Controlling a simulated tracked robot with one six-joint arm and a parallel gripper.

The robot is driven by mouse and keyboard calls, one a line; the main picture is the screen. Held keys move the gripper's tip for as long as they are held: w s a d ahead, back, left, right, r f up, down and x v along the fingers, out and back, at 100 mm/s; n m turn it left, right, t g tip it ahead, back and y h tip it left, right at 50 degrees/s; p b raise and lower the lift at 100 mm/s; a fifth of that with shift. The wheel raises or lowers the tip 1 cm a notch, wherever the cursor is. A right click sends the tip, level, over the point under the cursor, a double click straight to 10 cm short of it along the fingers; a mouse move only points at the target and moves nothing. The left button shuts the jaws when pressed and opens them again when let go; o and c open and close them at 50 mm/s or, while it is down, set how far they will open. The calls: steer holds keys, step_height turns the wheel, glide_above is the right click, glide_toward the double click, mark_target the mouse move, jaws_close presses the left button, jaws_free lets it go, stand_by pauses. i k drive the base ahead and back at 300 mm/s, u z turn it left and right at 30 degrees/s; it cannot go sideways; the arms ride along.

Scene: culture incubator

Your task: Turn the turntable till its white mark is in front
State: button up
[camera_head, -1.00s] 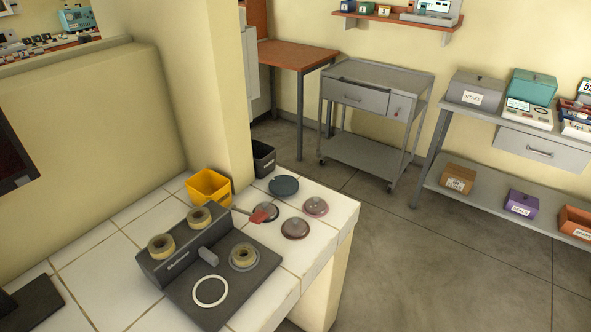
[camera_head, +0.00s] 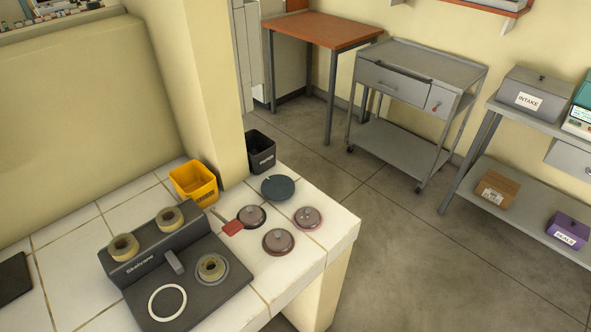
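A round dark blue-grey disc (camera_head: 278,188), which looks like the turntable, lies flat on the white tiled counter (camera_head: 325,222) near its back right edge. I cannot make out a white mark on it at this size. Three round lidded dishes stand in front of it: one at the left (camera_head: 252,216), one at the front (camera_head: 278,241) and one at the right (camera_head: 308,217). My gripper is not in view.
A red-ended tool (camera_head: 232,228) lies beside the left dish. A dark device (camera_head: 178,265) with tan rings and a white ring (camera_head: 167,302) fills the counter's front. A yellow bin (camera_head: 194,184) and a black bin (camera_head: 260,152) stand behind. Floor (camera_head: 420,265) at right is clear.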

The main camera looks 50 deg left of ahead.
mark_target(276, 187)
steer(key=i, duration=0.95)
steer(key=u, duration=3.2)
steer(key=i, duration=0.3)
steer(key=z, duration=0.15)
